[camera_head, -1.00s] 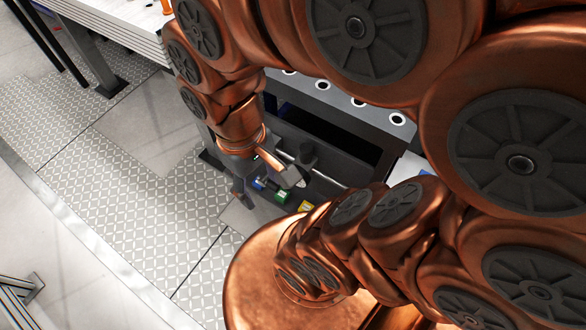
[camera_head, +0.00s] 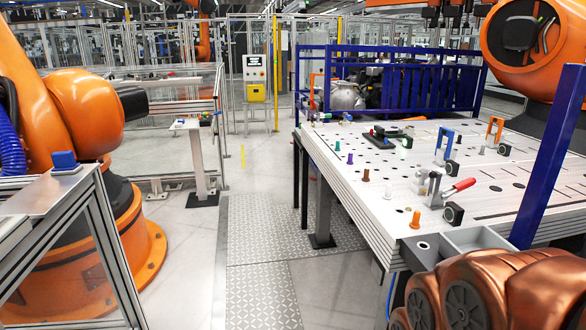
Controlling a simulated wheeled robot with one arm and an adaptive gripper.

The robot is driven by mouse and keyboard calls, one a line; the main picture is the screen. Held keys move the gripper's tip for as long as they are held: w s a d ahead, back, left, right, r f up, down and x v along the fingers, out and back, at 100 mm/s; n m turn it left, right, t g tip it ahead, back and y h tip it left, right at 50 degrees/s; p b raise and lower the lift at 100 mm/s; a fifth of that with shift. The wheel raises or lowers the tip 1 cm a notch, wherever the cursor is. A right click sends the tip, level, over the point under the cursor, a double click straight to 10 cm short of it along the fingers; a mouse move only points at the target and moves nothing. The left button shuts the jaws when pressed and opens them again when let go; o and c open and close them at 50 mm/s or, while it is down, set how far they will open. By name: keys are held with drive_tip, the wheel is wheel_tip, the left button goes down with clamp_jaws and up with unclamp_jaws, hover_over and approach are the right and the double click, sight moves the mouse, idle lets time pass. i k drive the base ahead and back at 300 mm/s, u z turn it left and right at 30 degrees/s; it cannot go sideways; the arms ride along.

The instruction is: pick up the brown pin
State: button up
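The brown pin (camera_head: 366,175) stands upright on the white perforated table (camera_head: 330,165), near its left edge. Purple (camera_head: 350,158) and green (camera_head: 337,146) pins stand behind it along the same edge. An orange pin (camera_head: 415,219) stands nearer, at the front of the table. My gripper is outside the view; only copper links of my arm show at the bottom right.
A red-handled clamp (camera_head: 455,189) stands right of the brown pin. A blue post (camera_head: 552,155) rises at the table's right. Orange robots stand left (camera_head: 85,110) and back right (camera_head: 522,35). The floor left of the table is clear.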

sight(365, 178)
drive_tip(key=u, duration=0.45)
drive_tip(key=i, duration=3.5)
drive_tip(key=z, duration=0.95)
drive_tip(key=i, duration=1.45)
drive_tip(key=z, duration=1.1)
drive_tip(key=i, duration=0.35)
drive_tip(key=u, duration=1.45)
drive_tip(key=k, duration=1.25)
drive_tip(key=z, duration=0.8)
